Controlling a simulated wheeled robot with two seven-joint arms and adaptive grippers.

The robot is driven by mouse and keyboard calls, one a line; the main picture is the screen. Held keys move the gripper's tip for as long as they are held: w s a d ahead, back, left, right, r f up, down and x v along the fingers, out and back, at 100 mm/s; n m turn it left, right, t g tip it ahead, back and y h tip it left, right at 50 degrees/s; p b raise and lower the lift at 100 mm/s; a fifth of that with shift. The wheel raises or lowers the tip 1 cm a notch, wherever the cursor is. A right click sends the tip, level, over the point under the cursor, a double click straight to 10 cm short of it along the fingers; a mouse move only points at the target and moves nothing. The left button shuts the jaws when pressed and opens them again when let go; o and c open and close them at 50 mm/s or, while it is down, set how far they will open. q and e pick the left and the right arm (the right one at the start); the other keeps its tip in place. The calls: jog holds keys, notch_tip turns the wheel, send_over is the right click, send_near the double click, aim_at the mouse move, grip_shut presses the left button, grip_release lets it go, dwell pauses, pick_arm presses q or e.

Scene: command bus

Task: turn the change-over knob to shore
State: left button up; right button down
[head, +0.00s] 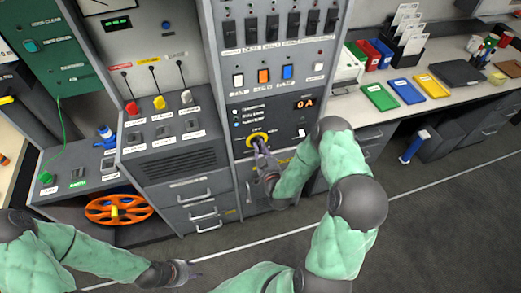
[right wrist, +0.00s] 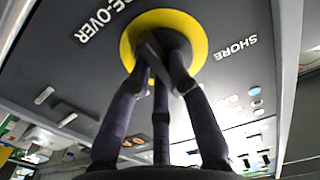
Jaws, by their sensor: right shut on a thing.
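The change-over knob (head: 258,140) is on the dark grey panel at the centre of the head view, with a yellow ring around it. In the right wrist view the yellow ring (right wrist: 203,40) surrounds the dark knob (right wrist: 160,38), and the label SHORE (right wrist: 237,48) shows to its right. My right gripper (head: 259,148) is shut on the knob, and its fingers (right wrist: 160,75) cover part of it. Which way the knob points is hard to tell. My left gripper (head: 196,269) is low in the head view, away from the panel; its finger gap is unclear.
A red 0A display (head: 306,104) and a white toggle (head: 300,132) are close to the knob. An orange reel (head: 118,209) stands at lower left. A desk (head: 385,122) with coloured trays is at right. The floor in front is clear.

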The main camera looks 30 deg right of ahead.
jog(key=n+b, duration=0.2)
jog(key=n, duration=0.4)
jog(key=n+b, duration=0.3)
jog(key=n, duration=0.3)
jog(key=shift+a+r+b, duration=0.1)
jog(key=shift+r+b, duration=0.1)
jog(key=shift+b, duration=0.15)
jog(key=shift+n, duration=0.3)
jog(key=c, duration=1.1)
grip_release()
jog(key=shift+c, duration=0.2)
jog(key=v, duration=1.2)
jog(key=shift+f, duration=0.1)
